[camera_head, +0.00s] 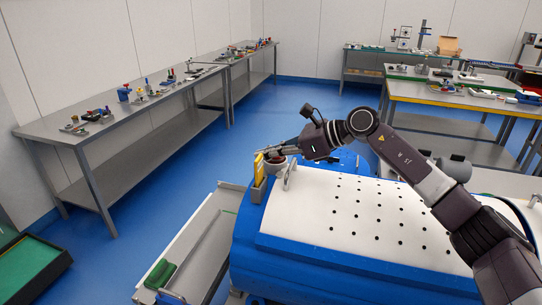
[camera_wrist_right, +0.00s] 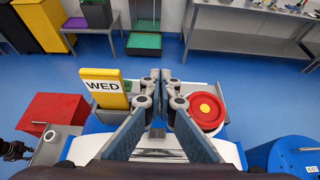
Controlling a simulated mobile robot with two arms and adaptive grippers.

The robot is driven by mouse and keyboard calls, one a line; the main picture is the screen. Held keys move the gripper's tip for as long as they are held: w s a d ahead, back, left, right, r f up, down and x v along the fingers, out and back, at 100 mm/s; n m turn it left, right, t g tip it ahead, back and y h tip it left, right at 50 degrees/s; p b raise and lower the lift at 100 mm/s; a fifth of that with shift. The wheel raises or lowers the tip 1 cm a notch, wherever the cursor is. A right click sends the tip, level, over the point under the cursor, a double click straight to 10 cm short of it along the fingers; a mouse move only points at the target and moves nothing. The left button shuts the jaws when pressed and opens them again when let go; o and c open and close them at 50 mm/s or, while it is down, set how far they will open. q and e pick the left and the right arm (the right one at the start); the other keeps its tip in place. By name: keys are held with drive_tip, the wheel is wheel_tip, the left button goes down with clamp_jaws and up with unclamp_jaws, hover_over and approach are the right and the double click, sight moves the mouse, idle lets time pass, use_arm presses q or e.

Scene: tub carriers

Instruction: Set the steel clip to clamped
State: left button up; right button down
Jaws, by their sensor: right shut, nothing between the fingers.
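In the right wrist view the right gripper's fingers (camera_wrist_right: 158,78) are together and empty. The clip cannot be made out there; the fingers may hide it. My left gripper is not in view.
A yellow WED card (camera_wrist_right: 104,86) stands left of the fingers, and a round red piece with a yellow centre (camera_wrist_right: 206,108) is close on the right. A steel bench (camera_head: 110,128) runs along the left wall.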

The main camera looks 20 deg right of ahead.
drive_tip(key=shift+w+a+f, duration=0.15)
drive_tip(key=shift+a, duration=0.25)
drive_tip(key=shift+b+x, duration=0.4)
drive_tip(key=shift+x, duration=0.55)
drive_tip(key=shift+w+a+r+g+h, duration=0.25)
drive_tip(key=shift+g+h, duration=0.05)
drive_tip(key=shift+h, duration=0.1)
drive_tip(key=shift+w+a+f+h, duration=0.1)
drive_tip(key=shift+a+f+h, duration=0.05)
drive_tip(key=shift+h, duration=0.15)
drive_tip(key=shift+a+f, duration=0.15)
drive_tip(key=shift+f, duration=0.15)
drive_tip(key=shift+w+a+f+b, duration=0.2)
drive_tip(key=shift+f+b, duration=0.05)
drive_tip(key=shift+b, duration=0.2)
drive_tip(key=shift+w+a+f, duration=0.1)
drive_tip(key=shift+a, duration=0.05)
